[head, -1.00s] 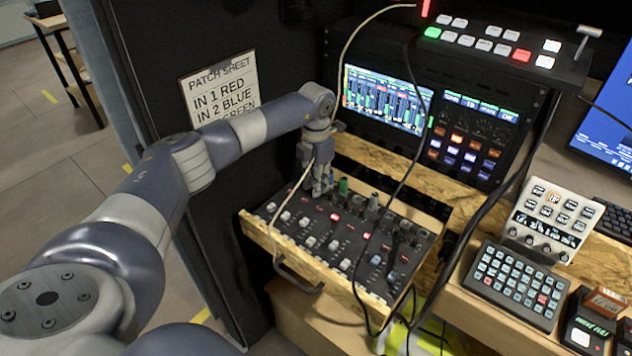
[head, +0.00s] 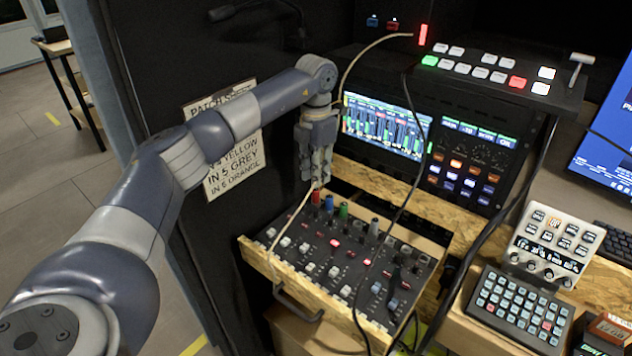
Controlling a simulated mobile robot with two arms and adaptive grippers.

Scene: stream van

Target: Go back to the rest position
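My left gripper (head: 317,178) points down above the back left corner of the audio mixer (head: 335,262), just over the red plug (head: 316,197). Its fingers look close together, but whether they are fully shut is unclear. A blue plug (head: 329,204) and a green plug (head: 343,211) stand upright in a row beside the red one. A grey plug (head: 374,227) stands farther right. The mixer sits in a wooden drawer tray (head: 262,262). My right gripper is not in view.
A pale cable runs past my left gripper and over the mixer. Dark cables hang in front of the screen (head: 385,125). A patch sheet (head: 232,165) is on the dark panel behind my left arm. A keypad (head: 520,308) and a control box (head: 551,247) stand at right.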

